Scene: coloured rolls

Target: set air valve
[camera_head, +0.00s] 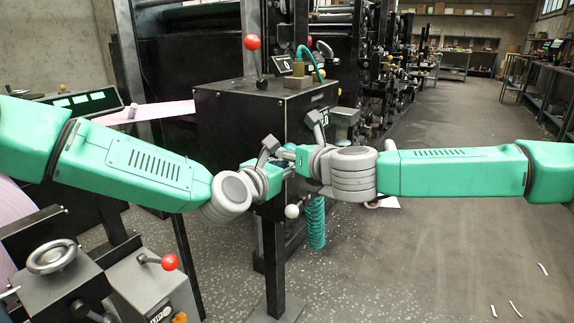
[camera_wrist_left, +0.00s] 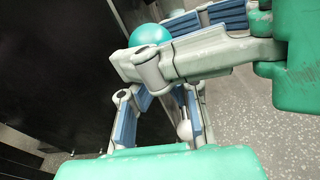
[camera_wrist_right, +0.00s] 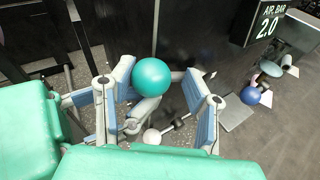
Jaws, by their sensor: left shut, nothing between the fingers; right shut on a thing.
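The teal ball knob (camera_wrist_right: 151,76) sits between the blue-padded fingers of my right gripper (camera_wrist_right: 165,95), which is shut on it. The ball also shows at the top of the left wrist view (camera_wrist_left: 150,34). My left gripper (camera_wrist_left: 160,100) is shut and empty, just beside the right gripper. In the head view both grippers meet in front of the black cabinet (camera_head: 240,125), and the ball is mostly hidden there. A display reading "AIR, BAR 2.0" (camera_wrist_right: 267,24) is on the cabinet's side. A white ball knob (camera_wrist_right: 151,137) hangs lower.
A coiled teal hose (camera_head: 316,222) hangs below my grippers. A control box with a handwheel (camera_head: 52,257) and red knob stands at lower left. The floor at right is mostly clear.

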